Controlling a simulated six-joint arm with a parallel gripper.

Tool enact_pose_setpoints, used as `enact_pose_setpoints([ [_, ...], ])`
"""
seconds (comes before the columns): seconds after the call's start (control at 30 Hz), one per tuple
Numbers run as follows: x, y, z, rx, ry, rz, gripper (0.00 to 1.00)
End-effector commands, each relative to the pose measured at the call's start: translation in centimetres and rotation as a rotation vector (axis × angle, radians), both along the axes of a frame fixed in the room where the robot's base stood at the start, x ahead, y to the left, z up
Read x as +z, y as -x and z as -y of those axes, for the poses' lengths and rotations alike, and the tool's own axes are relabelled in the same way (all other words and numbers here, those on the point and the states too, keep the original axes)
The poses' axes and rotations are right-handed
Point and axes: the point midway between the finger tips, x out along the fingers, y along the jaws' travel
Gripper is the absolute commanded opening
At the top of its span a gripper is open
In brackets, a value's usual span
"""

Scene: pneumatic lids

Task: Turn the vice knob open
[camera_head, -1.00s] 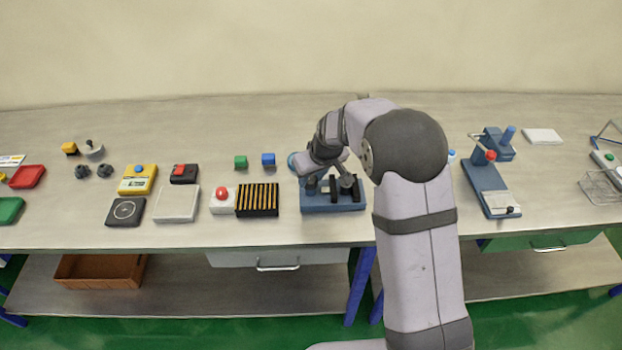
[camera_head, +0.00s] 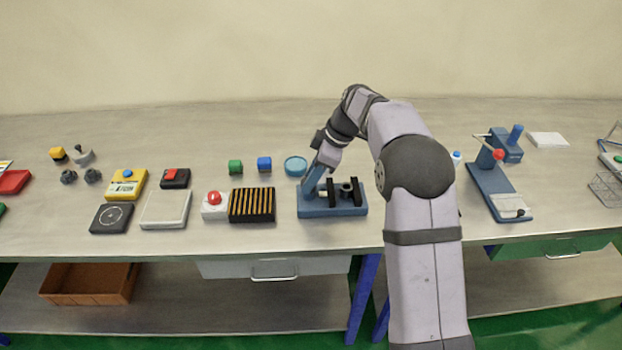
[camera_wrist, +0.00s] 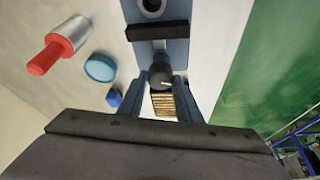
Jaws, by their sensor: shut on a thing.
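The blue vice (camera_head: 345,211) stands on the bench near the middle, with dark upright jaws and a dark ring-shaped part between them. It also shows in the wrist view (camera_wrist: 176,50). The dark round vice knob (camera_wrist: 160,77) is at its near end in the wrist view. My gripper (camera_wrist: 162,82) has its two blue fingers on either side of the knob and is shut on it. In the head view my gripper (camera_head: 311,184) reaches down at the left end of the vice, and the knob is hidden there.
Left of the vice are a black-and-yellow striped block (camera_head: 252,205) and a red-button box (camera_head: 214,206). A blue lever press (camera_head: 492,190) stands right.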

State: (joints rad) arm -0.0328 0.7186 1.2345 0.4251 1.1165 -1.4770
Motion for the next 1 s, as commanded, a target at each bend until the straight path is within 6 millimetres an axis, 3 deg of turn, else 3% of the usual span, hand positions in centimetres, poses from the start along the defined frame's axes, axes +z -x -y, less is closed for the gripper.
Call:
enact_pose_setpoints([
  [0.4, 0.00, -0.18, 0.11, 0.219, 0.003, -0.001, 0.09],
  [0.97, -0.05, -0.18, 0.11, 0.253, 0.004, 0.000, 0.09],
  [1.0, -0.05, -0.18, 0.12, 0.253, 0.004, 0.000, 0.38],
])
